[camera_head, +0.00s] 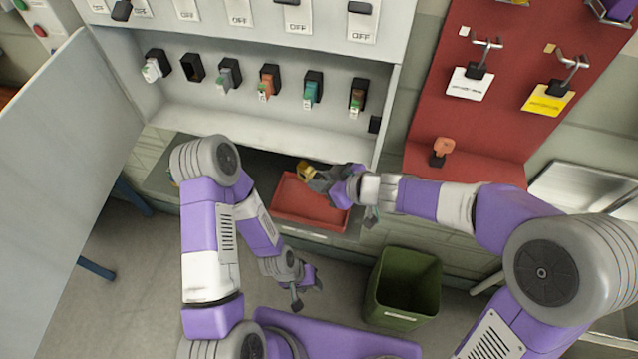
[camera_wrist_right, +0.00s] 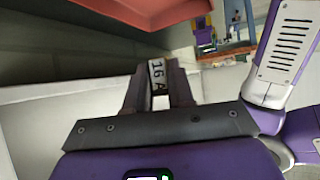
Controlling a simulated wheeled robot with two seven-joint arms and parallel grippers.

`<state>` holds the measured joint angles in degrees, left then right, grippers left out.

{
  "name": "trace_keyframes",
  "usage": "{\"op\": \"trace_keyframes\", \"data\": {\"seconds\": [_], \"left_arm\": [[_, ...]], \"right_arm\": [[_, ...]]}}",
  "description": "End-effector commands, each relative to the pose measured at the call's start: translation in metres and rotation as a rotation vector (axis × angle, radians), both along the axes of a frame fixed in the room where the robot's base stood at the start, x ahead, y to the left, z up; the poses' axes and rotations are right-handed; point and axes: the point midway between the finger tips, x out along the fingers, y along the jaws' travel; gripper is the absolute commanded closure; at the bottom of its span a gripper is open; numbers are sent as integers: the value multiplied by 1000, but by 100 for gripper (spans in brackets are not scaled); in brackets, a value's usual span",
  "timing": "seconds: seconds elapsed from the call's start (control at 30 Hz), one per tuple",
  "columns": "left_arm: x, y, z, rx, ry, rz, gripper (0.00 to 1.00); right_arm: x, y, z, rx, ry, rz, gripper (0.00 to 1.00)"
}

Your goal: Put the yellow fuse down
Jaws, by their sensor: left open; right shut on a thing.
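In the right wrist view the fuse's white label (camera_wrist_right: 157,74) reads "16 A" between the two fingers (camera_wrist_right: 158,92). I cannot tell whether the fuse touches anything below. The red tray (camera_head: 300,213) looks empty where it shows; my right gripper and wrist hide its far right part. My left gripper (camera_head: 304,287) is open and empty, low in front of the cabinet.
A row of fuse holders lines the cabinet above; one holder (camera_head: 193,68) is empty. The open cabinet door (camera_head: 65,150) stands at left. A green bin (camera_head: 403,287) stands on the floor. A red board (camera_head: 500,110) with hooks and tags is at right.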

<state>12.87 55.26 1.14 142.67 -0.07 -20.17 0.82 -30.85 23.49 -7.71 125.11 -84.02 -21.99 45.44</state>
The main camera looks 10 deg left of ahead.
Motion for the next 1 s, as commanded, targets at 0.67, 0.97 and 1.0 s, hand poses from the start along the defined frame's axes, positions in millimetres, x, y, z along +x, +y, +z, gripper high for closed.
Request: {"op": "trace_keyframes", "data": {"seconds": [0.67,0.97,1.0], "left_arm": [[-1,0,-58,0,1,0,57],[-1,0,-83,0,1,0,57],[-1,0,-82,0,1,0,57]], "right_arm": [[0,0,-70,0,-1,1,100],[0,0,-101,1,0,0,100],[0,0,-101,1,0,0,100]]}}
